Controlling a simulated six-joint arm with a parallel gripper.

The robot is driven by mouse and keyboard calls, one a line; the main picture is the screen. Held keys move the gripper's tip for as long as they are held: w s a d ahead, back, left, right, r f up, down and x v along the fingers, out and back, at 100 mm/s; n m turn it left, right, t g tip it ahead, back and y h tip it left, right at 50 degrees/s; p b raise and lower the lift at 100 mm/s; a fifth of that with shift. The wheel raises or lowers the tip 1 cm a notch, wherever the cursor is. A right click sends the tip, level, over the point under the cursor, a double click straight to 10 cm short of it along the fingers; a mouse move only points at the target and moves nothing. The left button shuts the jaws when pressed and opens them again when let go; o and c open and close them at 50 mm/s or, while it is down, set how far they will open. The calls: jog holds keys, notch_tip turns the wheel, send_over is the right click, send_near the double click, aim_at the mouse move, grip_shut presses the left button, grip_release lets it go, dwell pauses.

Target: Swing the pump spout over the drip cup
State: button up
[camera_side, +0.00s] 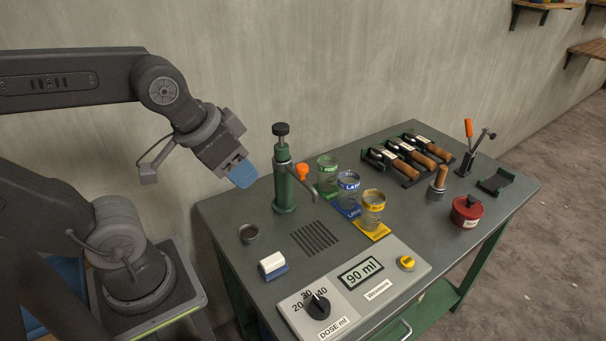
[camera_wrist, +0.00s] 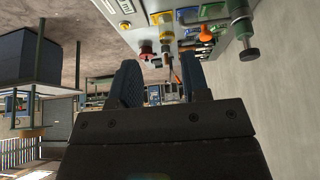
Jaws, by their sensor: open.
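The green pump (camera_side: 285,180) stands upright on the bench in the side view, with a black knob on top. Its grey metal spout (camera_side: 306,184) reaches out to the right and bends down near the blue-labelled jar. An orange knob (camera_side: 302,171) shows beside the column. My gripper (camera_side: 243,174) is open and empty, with blue fingers, above and left of the pump. In the wrist view its fingers (camera_wrist: 158,82) are apart, and the pump (camera_wrist: 239,18) shows at upper right.
Green (camera_side: 327,168), blue (camera_side: 348,186) and yellow (camera_side: 372,207) labelled jars stand right of the pump. A slotted grille (camera_side: 315,238), a white block (camera_side: 272,263) and a dose panel (camera_side: 354,291) lie in front. Wooden-handled tools (camera_side: 410,155) and a red pot (camera_side: 466,212) are farther right.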

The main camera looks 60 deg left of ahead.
jog(key=shift+w+r, duration=0.2)
jog(key=c, duration=0.3)
jog(key=w+r, duration=0.1)
jog(key=w, duration=0.1)
jog(key=w+a+r+g, duration=0.1)
jog(key=w, duration=0.1)
jog(key=w+r+g, duration=0.1)
jog(key=w+r, duration=0.1)
jog(key=shift+w+a, duration=0.2)
jog(key=shift+a, duration=0.05)
grip_shut()
jog(key=w+a+f+g, duration=0.2)
jog(key=w+a, duration=0.1)
jog(key=w, duration=0.4)
jog(key=w+a+f+n+g, duration=0.1)
jog(key=w+a+g, duration=0.2)
jog(key=w, duration=0.5)
jog(key=w+a+f+g, duration=0.2)
jog(key=w+a, duration=0.1)
jog(key=w, duration=0.4)
jog(key=shift+w+a+f+n+h, duration=0.2)
jog(key=shift+f+n+h, duration=0.1)
jog(key=shift+n, duration=0.1)
